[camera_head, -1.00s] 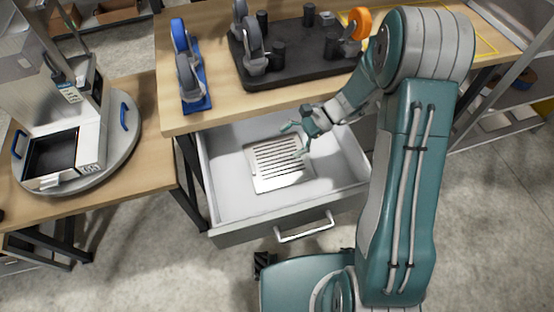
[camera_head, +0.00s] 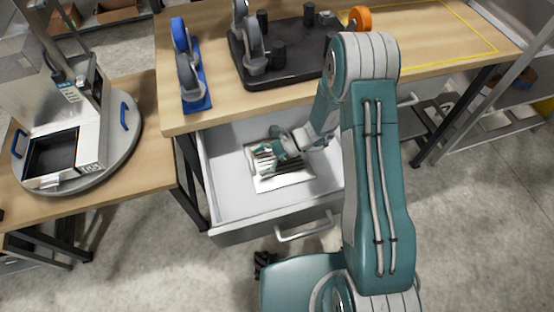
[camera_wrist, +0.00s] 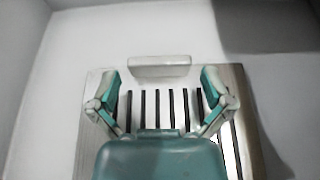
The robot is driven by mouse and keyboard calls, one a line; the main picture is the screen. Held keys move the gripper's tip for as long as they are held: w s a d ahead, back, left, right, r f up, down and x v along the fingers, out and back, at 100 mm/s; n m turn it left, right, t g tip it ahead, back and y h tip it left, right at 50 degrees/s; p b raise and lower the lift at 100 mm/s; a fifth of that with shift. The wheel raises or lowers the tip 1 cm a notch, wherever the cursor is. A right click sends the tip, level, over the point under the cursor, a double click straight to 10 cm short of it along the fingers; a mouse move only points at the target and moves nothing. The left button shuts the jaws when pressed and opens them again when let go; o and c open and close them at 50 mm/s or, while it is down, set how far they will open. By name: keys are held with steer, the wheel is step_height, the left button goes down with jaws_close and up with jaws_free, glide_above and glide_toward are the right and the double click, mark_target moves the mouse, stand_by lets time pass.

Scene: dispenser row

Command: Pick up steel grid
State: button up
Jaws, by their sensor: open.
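The steel grid (camera_head: 292,177) is a flat metal plate with several dark parallel slots, lying on the floor of the open drawer (camera_head: 225,180). In the wrist view the steel grid (camera_wrist: 240,110) shows beneath and between my fingers, with a small raised bar at its far edge. My gripper (camera_head: 268,158) is low over the grid in the head view and covers much of it. In the wrist view my gripper (camera_wrist: 163,95) has its two fingers spread apart with nothing held between them. I cannot tell whether the fingertips touch the plate.
The drawer walls surround the grid, with a handle (camera_head: 304,229) at the front. The tabletop (camera_head: 330,92) overhangs the back and holds a blue rack (camera_head: 196,88) and a black tray (camera_head: 290,80). A machine (camera_head: 75,130) stands on the left table.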

steer(key=x, duration=0.2)
steer(key=shift+a+f, duration=0.1)
steer(key=shift+a, duration=0.3)
steer(key=shift+d, duration=0.15)
steer(key=c, duration=1.1)
steer(key=shift+o, duration=0.2)
